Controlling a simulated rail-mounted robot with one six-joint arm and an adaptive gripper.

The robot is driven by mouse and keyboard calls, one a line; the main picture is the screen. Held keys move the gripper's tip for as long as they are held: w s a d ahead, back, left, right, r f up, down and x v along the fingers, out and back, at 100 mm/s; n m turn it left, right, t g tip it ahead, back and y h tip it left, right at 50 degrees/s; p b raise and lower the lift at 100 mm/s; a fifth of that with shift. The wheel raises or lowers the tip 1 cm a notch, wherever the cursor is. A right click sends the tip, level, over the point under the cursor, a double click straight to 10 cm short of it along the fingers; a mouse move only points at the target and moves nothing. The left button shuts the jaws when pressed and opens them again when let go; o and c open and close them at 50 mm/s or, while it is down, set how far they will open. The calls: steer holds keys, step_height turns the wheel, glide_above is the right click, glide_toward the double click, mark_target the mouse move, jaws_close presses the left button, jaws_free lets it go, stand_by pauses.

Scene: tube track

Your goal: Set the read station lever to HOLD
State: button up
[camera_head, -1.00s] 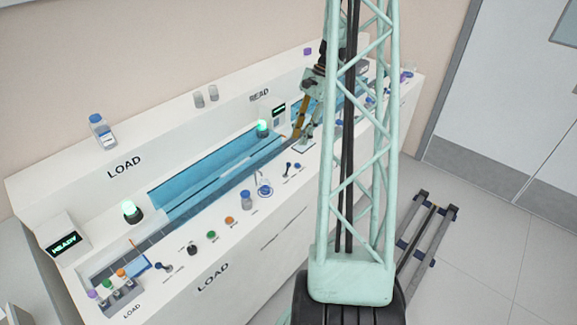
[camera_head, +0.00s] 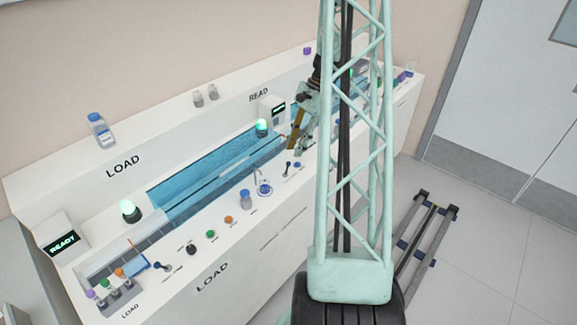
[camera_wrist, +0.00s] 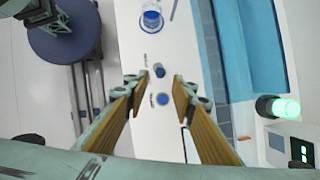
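The read station lever appears to be the small dark-blue handle (camera_head: 287,168) on the white front deck near the READ end. It also shows in the wrist view (camera_wrist: 158,70), upper middle, beyond the fingertips. A small round blue knob (camera_wrist: 162,99) sits beside it, between the fingers in that picture. The tiny markings by the lever cannot be read, so its setting is unclear. My gripper (camera_wrist: 162,84) is open and empty, its two brown-padded fingers spread on either side of the lever and knob. In the head view my gripper (camera_head: 297,138) hangs above the deck behind the lever.
A green lamp (camera_head: 262,127) and the READ display box (camera_head: 272,110) stand behind. The blue track channel (camera_head: 205,175) runs along the bench.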

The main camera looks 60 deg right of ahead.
mark_target(289, 163)
steer(key=shift+b+x, duration=0.65)
steer(key=shift+x, duration=3.5)
steer(key=shift+c, duration=0.5)
steer(key=c, duration=0.7)
